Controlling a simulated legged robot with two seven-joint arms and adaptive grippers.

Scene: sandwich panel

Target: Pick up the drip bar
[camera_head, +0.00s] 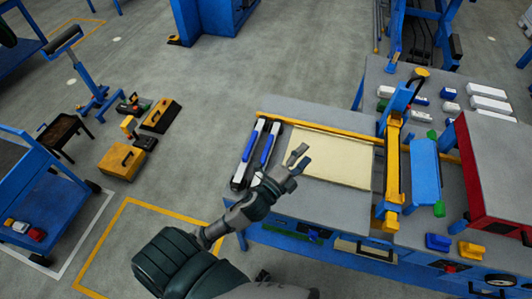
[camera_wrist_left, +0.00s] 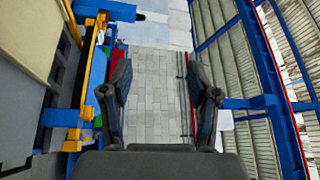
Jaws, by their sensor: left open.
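My left gripper (camera_head: 298,160) is open over the near part of a pale cream panel on the workbench, with nothing between its fingers. A yellow bar with blue parts (camera_head: 393,165) crosses the bench to the right of the panel, apart from the gripper. Two long blue-and-white bars (camera_head: 258,150) lie left of the panel. I cannot tell for certain which is the drip bar. My right gripper is not in view.
The cream panel (camera_head: 330,162) lies on a grey bench top (camera_head: 305,112), with a yellow rail along its far edge. A red-edged grey box (camera_head: 490,160) stands at right. Toolboxes (camera_head: 122,160) and a blue cart (camera_head: 40,200) stand on the floor at left.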

